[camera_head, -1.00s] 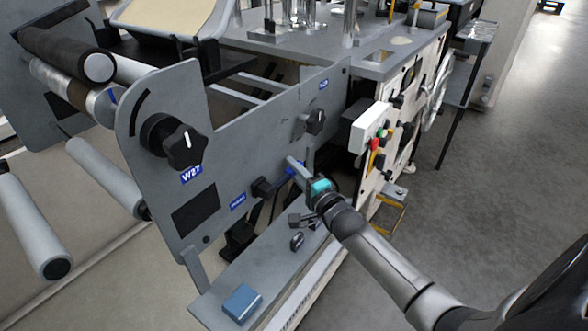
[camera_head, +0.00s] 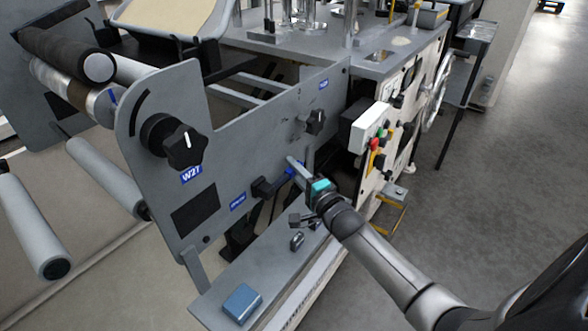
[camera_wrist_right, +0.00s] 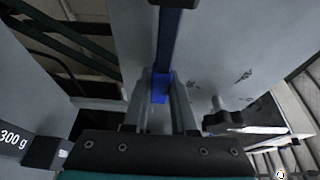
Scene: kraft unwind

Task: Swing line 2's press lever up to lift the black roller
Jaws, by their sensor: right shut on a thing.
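My right gripper (camera_head: 302,172) reaches in from the right to the grey side panel (camera_head: 250,130) of the machine. In the right wrist view the gripper (camera_wrist_right: 160,92) is shut on a blue lever (camera_wrist_right: 168,48), which runs upward between its fingers. In the head view the fingers and teal wrist mostly hide the lever. A black roller (camera_head: 58,48) with a white end lies at the upper left. I cannot tell from the frames whether this lever moves that roller. My left gripper is not in view.
A black knob (camera_head: 184,149) sits above the W2T label on the panel, and a smaller black knob (camera_head: 316,121) is above my right gripper. A white control box (camera_head: 371,124) is close to the right. A blue block (camera_head: 241,303) lies on the lower ledge. Open floor (camera_head: 500,210) lies to the right.

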